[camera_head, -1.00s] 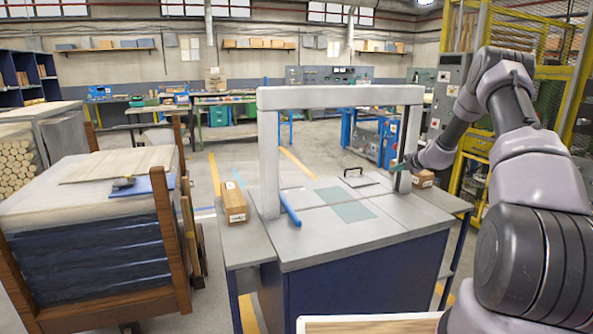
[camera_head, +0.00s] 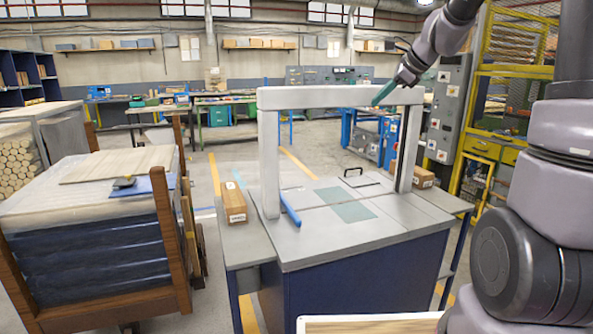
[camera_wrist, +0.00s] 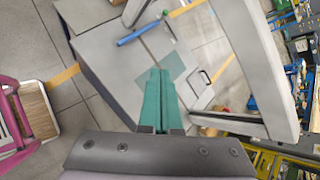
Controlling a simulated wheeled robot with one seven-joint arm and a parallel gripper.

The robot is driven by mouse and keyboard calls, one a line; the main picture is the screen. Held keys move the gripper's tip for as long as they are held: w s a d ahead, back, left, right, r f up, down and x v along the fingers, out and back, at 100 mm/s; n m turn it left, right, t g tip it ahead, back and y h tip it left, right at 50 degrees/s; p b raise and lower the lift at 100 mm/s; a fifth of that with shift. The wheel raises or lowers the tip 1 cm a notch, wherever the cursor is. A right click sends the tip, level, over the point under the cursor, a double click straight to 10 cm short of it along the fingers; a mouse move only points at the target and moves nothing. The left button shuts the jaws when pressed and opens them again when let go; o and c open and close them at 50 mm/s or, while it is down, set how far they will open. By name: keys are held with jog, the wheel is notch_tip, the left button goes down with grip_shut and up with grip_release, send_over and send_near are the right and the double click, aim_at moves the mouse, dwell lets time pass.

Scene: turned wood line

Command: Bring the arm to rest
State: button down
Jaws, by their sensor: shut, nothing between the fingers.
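My gripper (camera_head: 383,94) is raised in front of the right part of the grey frame's crossbar in the head view. In the wrist view its green fingers (camera_wrist: 156,88) are together with nothing between them. The upper arm rises along the right edge of the head view and its top is cut off. In the wrist view the fingers point down over the grey worktable; I cannot tell how far the gripper is from the crossbar.
The grey worktable (camera_head: 330,248) carries the upright frame (camera_head: 335,97), a blue bar (camera_head: 290,209), a black handle (camera_head: 353,171) and cardboard boxes (camera_head: 234,205) (camera_head: 423,178) at its sides. A wooden cart (camera_head: 170,235) stands left. A control cabinet (camera_head: 444,110) stands right.

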jog(key=s+d+n+h, duration=0.1)
jog(key=s+n+h, duration=0.2)
jog(key=s+n, duration=1.4)
jog(key=s, duration=1.2)
jog(key=shift+d+r+h, duration=0.3)
jog(key=shift+d, duration=0.05)
